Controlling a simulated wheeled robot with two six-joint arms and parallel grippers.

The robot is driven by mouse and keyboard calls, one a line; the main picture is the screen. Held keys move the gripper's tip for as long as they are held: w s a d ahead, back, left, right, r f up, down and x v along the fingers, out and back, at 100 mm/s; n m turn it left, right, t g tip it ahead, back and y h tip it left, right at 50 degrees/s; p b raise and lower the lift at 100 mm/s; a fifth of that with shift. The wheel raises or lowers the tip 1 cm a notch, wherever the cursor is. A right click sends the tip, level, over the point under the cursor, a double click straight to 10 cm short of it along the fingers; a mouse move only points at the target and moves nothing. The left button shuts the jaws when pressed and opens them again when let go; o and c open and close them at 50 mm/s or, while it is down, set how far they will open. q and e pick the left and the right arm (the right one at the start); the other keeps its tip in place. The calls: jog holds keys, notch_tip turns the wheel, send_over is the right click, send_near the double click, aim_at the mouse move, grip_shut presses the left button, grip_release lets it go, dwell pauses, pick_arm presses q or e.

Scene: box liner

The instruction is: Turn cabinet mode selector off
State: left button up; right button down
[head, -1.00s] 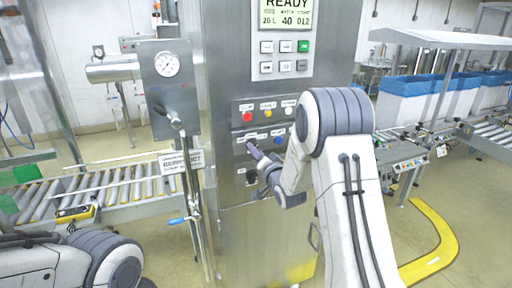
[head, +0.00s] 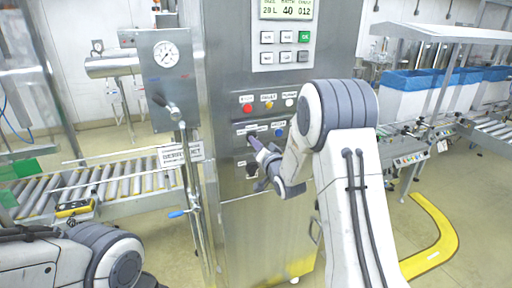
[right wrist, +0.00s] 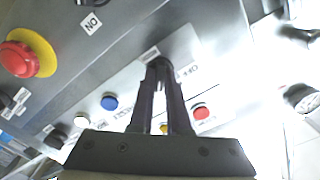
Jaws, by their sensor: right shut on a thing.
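The cabinet (head: 262,235) is a tall steel unit with a control panel on its front. In the right wrist view the mode selector (right wrist: 181,45) looks like a dark knob at the fingertips, beside a white label strip (right wrist: 128,77) with partly readable lettering. My right gripper (right wrist: 162,68) is shut on this knob; the fingers cover part of it, and its pointing direction is unclear. In the head view my right gripper (head: 255,143) reaches the panel just below a label and left of a blue button (head: 279,132). My left gripper is out of view; only my left arm shows.
Red (head: 247,107), yellow and white buttons sit above the gripper, under a keypad and display (head: 286,9). A red emergency button on yellow (right wrist: 17,59) shows in the right wrist view. A gauge post with a lever (head: 187,211) and roller conveyor (head: 120,180) stand left.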

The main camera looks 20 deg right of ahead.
jog(key=shift+d+n+b, duration=0.1)
jog(key=shift+n+b, duration=8.4)
jog(key=shift+b, duration=2)
jog(key=c, duration=0.9)
grip_release()
jog(key=shift+s, duration=0.1)
jog(key=s+b, duration=0.1)
jog(key=s, duration=0.9)
jog(key=shift+s+d, duration=0.1)
jog(key=shift+d, duration=0.05)
